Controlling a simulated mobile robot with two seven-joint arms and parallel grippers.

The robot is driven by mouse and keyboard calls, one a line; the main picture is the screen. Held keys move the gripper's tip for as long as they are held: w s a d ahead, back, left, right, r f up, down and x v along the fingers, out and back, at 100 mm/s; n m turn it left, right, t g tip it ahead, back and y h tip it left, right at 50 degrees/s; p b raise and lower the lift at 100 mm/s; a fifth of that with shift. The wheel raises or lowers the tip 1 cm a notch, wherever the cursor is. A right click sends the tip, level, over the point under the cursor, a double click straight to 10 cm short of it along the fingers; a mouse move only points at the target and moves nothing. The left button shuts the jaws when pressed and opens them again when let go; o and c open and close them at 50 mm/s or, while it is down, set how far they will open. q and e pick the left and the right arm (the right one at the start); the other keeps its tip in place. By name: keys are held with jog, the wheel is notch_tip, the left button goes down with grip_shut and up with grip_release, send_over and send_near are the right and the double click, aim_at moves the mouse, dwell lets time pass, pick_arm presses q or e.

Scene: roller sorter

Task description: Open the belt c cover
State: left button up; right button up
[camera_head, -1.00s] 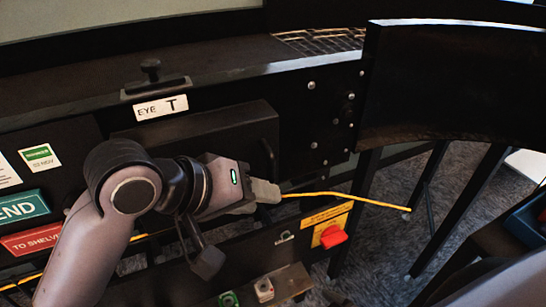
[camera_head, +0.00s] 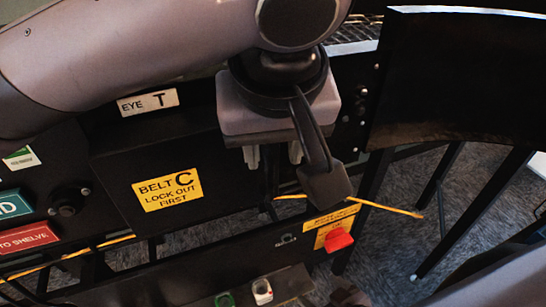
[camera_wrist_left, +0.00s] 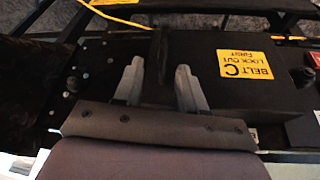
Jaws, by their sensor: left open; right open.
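The belt C cover (camera_head: 115,165) is a black box front with a yellow label (camera_head: 167,190) reading "BELT C LOCK OUT FIRST". It looks closed. My left gripper (camera_head: 273,158) points down in front of the cover's right end, its fingers apart. In the left wrist view the left gripper (camera_wrist_left: 160,88) is open, with a dark upright bar, seemingly the cover's handle (camera_wrist_left: 160,55), showing between and beyond its fingertips. I cannot tell whether the fingers touch it. The cover also shows in the left wrist view (camera_wrist_left: 210,95).
A red switch (camera_head: 338,240) on a yellow plate sits below right, near a yellow cord (camera_head: 385,208). The "EYE T" label (camera_head: 148,102) is above the cover. A black curved panel (camera_head: 455,85) stands at right.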

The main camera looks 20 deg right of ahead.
aim_at(269, 163)
pick_arm(q)
jog(key=shift+w+r+y, duration=0.15)
jog(key=shift+w+y, duration=0.05)
jog(key=shift+y, duration=0.1)
jog(key=shift+x, duration=3.45)
grip_shut()
